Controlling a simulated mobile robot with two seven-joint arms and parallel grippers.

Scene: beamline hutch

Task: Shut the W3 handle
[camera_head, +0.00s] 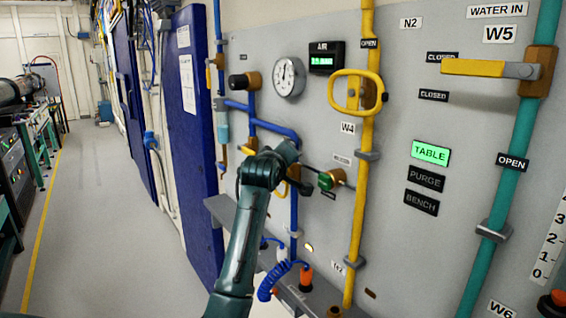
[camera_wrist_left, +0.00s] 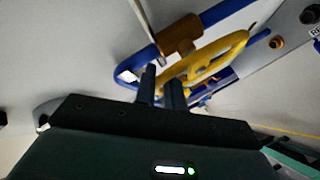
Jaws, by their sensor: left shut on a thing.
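A yellow loop handle (camera_wrist_left: 232,52) sits on a brown valve body (camera_wrist_left: 180,36) on a blue pipe in the left wrist view. My left gripper (camera_wrist_left: 162,88) is shut on the near end of this handle. In the head view my left arm (camera_head: 240,240) covers most of the handle. No W3 label is visible, and the handle's exact angle to the pipe is hard to tell. My right gripper is not in view.
A yellow W4 loop handle (camera_head: 356,90) is on the yellow pipe (camera_head: 360,200) to the right. A green knob (camera_head: 326,181) sticks out close to my wrist. A grey ledge (camera_head: 325,296) and coiled blue hose (camera_head: 268,284) lie below. The aisle (camera_head: 110,220) on the left is clear.

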